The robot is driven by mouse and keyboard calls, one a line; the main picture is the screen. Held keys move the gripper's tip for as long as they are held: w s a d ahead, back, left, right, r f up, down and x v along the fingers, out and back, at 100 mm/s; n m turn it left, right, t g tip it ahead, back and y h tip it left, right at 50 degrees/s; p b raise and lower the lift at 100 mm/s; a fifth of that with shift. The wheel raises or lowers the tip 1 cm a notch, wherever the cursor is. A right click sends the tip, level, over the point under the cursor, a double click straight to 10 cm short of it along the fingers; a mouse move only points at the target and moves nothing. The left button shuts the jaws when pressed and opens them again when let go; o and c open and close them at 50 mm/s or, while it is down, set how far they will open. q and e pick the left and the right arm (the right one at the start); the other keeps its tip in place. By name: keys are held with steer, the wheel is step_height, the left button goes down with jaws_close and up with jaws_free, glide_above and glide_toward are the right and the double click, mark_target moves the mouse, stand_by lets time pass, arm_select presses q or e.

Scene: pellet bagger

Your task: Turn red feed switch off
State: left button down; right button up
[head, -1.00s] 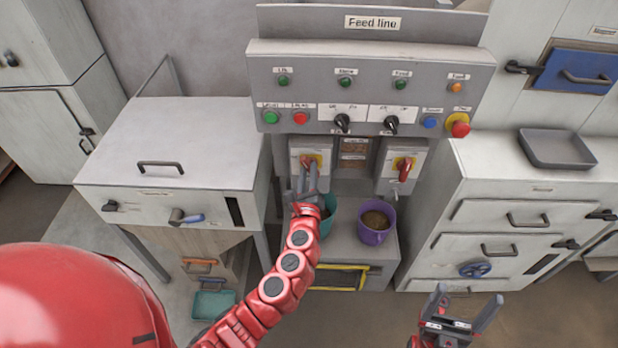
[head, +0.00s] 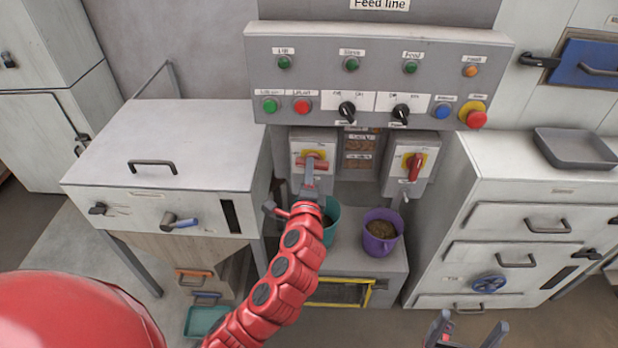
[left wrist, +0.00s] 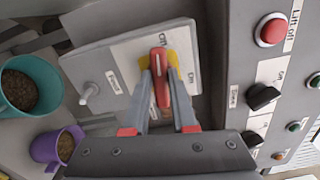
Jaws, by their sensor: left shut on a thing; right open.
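Two grey switch boxes hang under the feed line panel, each with a red rotary handle on a yellow plate. The left red handle (head: 312,163) lies level, crosswise on its box (head: 299,148). My left gripper (head: 309,184) is at this box, shut on that handle. In the left wrist view, the red handle (left wrist: 159,80) sits between the two fingers (left wrist: 160,103). The right red handle (head: 414,167) stands nearly upright on its own box, untouched. My right gripper (head: 464,335) is open and empty at the lower edge.
The panel (head: 380,70) above carries lamps, buttons, two black knobs (head: 347,110) and a red stop button (head: 476,119). A teal bucket (head: 330,228) and a purple bucket (head: 381,244), both with pellets, stand below. Grey cabinets (head: 170,148) flank the space.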

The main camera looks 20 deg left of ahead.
arm_select(q)
steer(key=shift+f+n+b, duration=0.1)
steer(key=shift+n+b, duration=0.6)
steer(key=shift+n, duration=0.2)
steer(key=c, duration=0.7)
jaws_free()
steer(key=shift+s, duration=0.15)
